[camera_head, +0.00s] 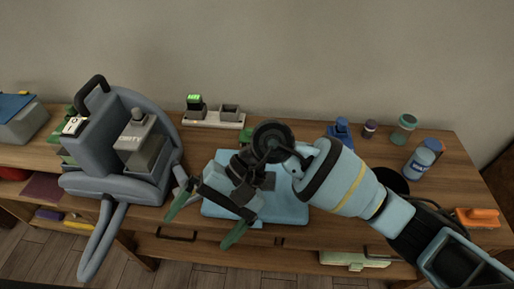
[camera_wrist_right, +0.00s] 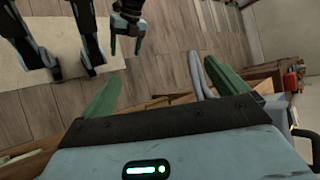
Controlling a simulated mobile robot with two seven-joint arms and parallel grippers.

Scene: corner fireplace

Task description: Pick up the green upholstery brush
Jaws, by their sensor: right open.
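A small green piece (camera_head: 245,136) shows on the table behind my right arm. It is mostly hidden, and I cannot tell whether it is the green upholstery brush. My right gripper (camera_head: 207,220) is open over the front of the light blue mat (camera_head: 288,212), its green fingertips spread wide with nothing between them. Its fingers also show in the right wrist view (camera_wrist_right: 163,92), with the floor beyond them. My left gripper (camera_wrist_right: 126,46) shows at the top of the right wrist view, its fingers apart and empty. It is not in the head view.
A grey-blue vacuum cleaner (camera_head: 95,155) with a hose stands on the wooden table at left. A white tray (camera_head: 214,119) with dark blocks is at the back. Jars (camera_head: 403,128), a blue bottle (camera_head: 419,163) and an orange tool (camera_head: 478,217) are at right.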

